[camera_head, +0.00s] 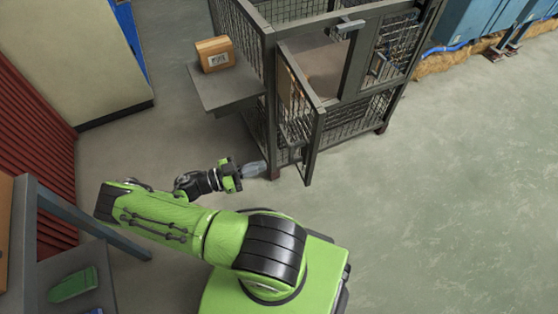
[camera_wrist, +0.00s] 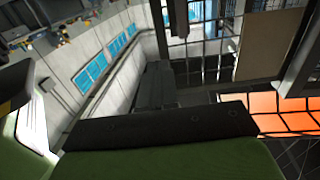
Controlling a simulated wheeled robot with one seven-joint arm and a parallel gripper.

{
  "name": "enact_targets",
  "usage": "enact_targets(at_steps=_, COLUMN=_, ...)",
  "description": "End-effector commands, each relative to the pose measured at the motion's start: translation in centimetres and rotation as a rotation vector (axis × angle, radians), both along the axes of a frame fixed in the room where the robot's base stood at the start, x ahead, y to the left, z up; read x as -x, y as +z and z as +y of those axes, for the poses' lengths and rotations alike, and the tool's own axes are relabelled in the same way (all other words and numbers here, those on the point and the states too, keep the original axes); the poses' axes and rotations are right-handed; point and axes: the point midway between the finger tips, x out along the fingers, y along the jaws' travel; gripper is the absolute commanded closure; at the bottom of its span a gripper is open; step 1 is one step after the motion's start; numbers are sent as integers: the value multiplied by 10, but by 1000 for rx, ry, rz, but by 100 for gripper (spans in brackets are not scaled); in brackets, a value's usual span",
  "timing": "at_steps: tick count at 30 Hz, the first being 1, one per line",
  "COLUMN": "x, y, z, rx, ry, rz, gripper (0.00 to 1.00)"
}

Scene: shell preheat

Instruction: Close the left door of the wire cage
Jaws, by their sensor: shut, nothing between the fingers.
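The wire cage (camera_head: 267,60) stands at the top centre of the head view, with dark posts and mesh walls. Its left door (camera_head: 302,112), a narrow framed mesh panel, stands open and swung out toward me, leaving a gap into the cage. The right-hand front panel (camera_head: 385,48) looks in line with the front. My gripper (camera_head: 263,168) is shut and empty, low beside the cage's front-left corner, to the left of the open door. I cannot tell whether it touches the cage. The wrist view shows mesh and dark bars close by; the fingertips are not clear there.
A shelf (camera_head: 228,92) with a cardboard box (camera_head: 215,54) juts from the cage's left side, above and behind my gripper. A grey-framed rack (camera_head: 85,232) stands at lower left. The floor (camera_head: 440,190) right of the door is clear.

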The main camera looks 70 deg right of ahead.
Motion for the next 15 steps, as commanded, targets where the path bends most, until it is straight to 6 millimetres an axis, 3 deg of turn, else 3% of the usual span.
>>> enact_targets(at_steps=5, x=14, y=1, z=-13, rx=10, ry=-2, rz=3, gripper=100)
enact_targets(at_steps=15, x=70, y=1, z=-62, rx=8, ry=-5, rz=4, gripper=100)
